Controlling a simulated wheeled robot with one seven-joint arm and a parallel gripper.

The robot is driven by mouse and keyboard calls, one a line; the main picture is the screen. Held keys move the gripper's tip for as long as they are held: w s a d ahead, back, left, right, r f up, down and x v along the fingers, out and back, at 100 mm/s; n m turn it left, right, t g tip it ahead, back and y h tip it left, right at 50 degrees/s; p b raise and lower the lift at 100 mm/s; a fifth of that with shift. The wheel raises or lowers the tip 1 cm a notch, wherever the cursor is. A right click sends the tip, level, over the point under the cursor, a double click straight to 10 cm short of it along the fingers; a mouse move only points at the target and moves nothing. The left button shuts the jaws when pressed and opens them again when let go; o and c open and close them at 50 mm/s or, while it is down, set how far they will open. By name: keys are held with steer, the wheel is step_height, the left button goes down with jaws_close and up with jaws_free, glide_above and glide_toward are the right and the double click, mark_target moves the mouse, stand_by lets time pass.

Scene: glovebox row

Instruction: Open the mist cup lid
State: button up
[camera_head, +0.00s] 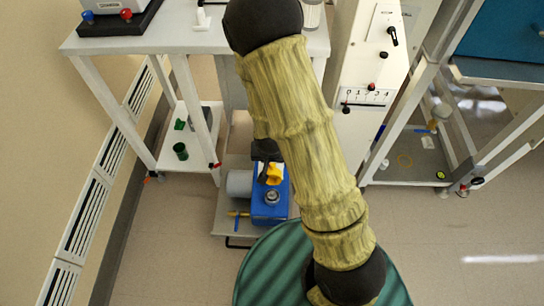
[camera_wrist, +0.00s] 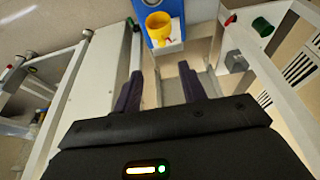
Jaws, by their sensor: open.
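A blue pump (camera_head: 270,205) stands low on the floor trolley, with a yellow cup-like part (camera_head: 274,174) on top that I take for the mist cup. In the wrist view the yellow cup (camera_wrist: 158,24) sits at the top centre against the blue pump body (camera_wrist: 138,9). I cannot tell whether its lid is open or shut. My gripper (camera_wrist: 160,76) is open and empty, its two dark fingers pointing toward the cup but apart from it. In the head view my gripper (camera_head: 265,152) is a dark shape just above the pump, partly hidden by my arm.
A white bench (camera_head: 190,42) stands over the trolley (camera_head: 225,222); its legs flank the approach. A white panel with knobs (camera_head: 362,95) stands right of my arm. A green cup (camera_head: 180,151) is on the lower shelf. The floor (camera_head: 450,240) at the right is clear.

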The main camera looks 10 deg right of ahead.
steer(key=shift+r, duration=0.1)
stand_by(0.3)
steer(key=s+d+r+n, duration=0.1)
steer(key=s+d+r, duration=0.15)
steer(key=r, duration=0.35)
steer(key=s+d+r+n+y, duration=0.1)
steer(key=s+r, duration=0.3)
steer(key=r, duration=0.2)
steer(key=s+d+r+n, duration=0.1)
steer(key=s+d+r, duration=0.15)
steer(key=r, duration=0.35)
step_height(320, 180, up, 23)
steer(key=g+p, duration=0.1)
steer(key=p, duration=2.2)
steer(key=shift+a, duration=0.2)
steer(key=shift+r, duration=0.1)
steer(key=shift+c, duration=0.5)
